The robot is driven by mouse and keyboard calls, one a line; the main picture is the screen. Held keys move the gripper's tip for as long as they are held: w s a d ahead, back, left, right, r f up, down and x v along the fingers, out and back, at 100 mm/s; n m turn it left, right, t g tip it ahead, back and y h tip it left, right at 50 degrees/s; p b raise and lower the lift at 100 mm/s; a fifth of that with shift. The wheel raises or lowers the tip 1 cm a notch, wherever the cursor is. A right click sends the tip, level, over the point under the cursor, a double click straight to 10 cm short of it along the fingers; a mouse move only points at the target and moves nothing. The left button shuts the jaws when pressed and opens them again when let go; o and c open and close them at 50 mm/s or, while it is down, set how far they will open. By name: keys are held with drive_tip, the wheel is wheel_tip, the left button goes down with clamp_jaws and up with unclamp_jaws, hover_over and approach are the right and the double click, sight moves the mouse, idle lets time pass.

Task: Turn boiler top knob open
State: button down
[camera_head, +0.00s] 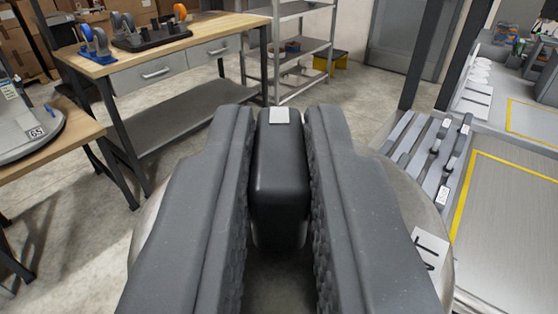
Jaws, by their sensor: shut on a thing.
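The boiler (148,228) is a rounded metal body low in the middle of the view, mostly hidden behind my gripper. Its top knob (280,170) is a black upright block with a small light label on its upper end. My gripper (280,135) is shut on the knob, with one dark ridged finger on each side of it. The knob's lower part goes into shadow between the fingers. A white label with dark letters (430,262) shows on the right side of the boiler.
A wooden-topped workbench (150,52) with drawers and tape dispensers stands at the back left. A metal shelf (300,50) is behind it. At the right is a counter with yellow lines (510,225) and grey bars (425,145). The floor between is open.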

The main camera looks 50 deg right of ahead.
drive_tip(key=shift+r, duration=0.15)
drive_tip(key=c, duration=1.4)
unclamp_jaws()
drive_tip(key=shift+c, duration=0.2)
drive_tip(key=shift+a, duration=0.1)
drive_tip(key=b+v, duration=0.1)
drive_tip(key=v, duration=1.2)
drive_tip(key=shift+s+a+b, duration=0.15)
drive_tip(key=shift+a+b, duration=0.05)
drive_tip(key=shift+b, duration=0.2)
